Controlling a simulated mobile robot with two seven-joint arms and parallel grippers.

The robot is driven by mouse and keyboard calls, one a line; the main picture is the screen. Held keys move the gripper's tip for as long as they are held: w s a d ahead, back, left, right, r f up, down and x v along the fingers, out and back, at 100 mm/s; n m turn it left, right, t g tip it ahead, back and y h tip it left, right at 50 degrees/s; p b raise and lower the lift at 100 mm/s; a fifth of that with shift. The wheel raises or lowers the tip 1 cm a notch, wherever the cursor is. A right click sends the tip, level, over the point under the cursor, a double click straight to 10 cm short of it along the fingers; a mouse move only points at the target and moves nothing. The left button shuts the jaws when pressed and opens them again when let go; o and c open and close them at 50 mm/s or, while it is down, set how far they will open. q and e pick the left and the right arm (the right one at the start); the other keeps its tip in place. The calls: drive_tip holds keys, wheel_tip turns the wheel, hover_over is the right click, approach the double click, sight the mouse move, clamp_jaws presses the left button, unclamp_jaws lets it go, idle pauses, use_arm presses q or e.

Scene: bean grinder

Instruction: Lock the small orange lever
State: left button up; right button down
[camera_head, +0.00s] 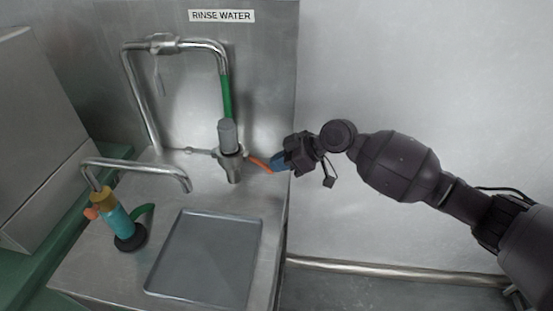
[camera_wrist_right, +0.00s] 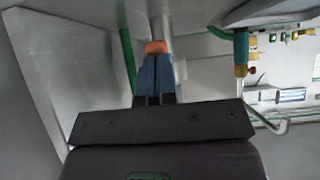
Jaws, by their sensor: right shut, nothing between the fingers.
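The small orange lever (camera_head: 258,163) sticks out to the right from the grey and metal valve body (camera_head: 229,140) below the green-sleeved pipe. In the head view my right gripper (camera_head: 276,163) is at the lever's outer end, its blue fingertips touching or very close to it; I cannot tell which. In the right wrist view the orange lever end (camera_wrist_right: 156,47) shows just beyond the tips of my right gripper (camera_wrist_right: 155,62). The two blue fingers are together with nothing between them. My left gripper is not in view.
A second tap with a teal body (camera_head: 117,222) stands at the left of the steel counter. A grey tray (camera_head: 205,258) lies in front of the valve. A curved steel pipe (camera_head: 135,90) rises behind. A plain wall is on the right, with a horizontal rail (camera_head: 400,271) low down.

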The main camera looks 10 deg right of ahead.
sight(268, 183)
drive_tip(key=f+y+b, duration=0.1)
drive_tip(key=b, duration=0.1)
drive_tip(key=f+y+b, duration=0.1)
drive_tip(key=f+b, duration=0.1)
drive_tip(key=f+t+y+b, duration=0.1)
drive_tip(key=b, duration=0.1)
drive_tip(key=shift+a+f+y, duration=0.3)
drive_tip(key=shift+a, duration=0.05)
drive_tip(key=shift+w+a+f+y+b, duration=0.15)
drive_tip(key=shift+y+b, duration=0.15)
drive_tip(key=shift+b, duration=0.5)
drive_tip(key=shift+w+a+f+t+y+b, duration=0.15)
drive_tip(key=shift+t+y+b, duration=0.4)
drive_tip(key=shift+b, duration=0.35)
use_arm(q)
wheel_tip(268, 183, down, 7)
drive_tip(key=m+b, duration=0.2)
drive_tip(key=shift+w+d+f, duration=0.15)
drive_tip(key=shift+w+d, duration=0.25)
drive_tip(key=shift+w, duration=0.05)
use_arm(e)
drive_tip(key=shift+w+a, duration=0.2)
drive_tip(key=shift+a, duration=0.5)
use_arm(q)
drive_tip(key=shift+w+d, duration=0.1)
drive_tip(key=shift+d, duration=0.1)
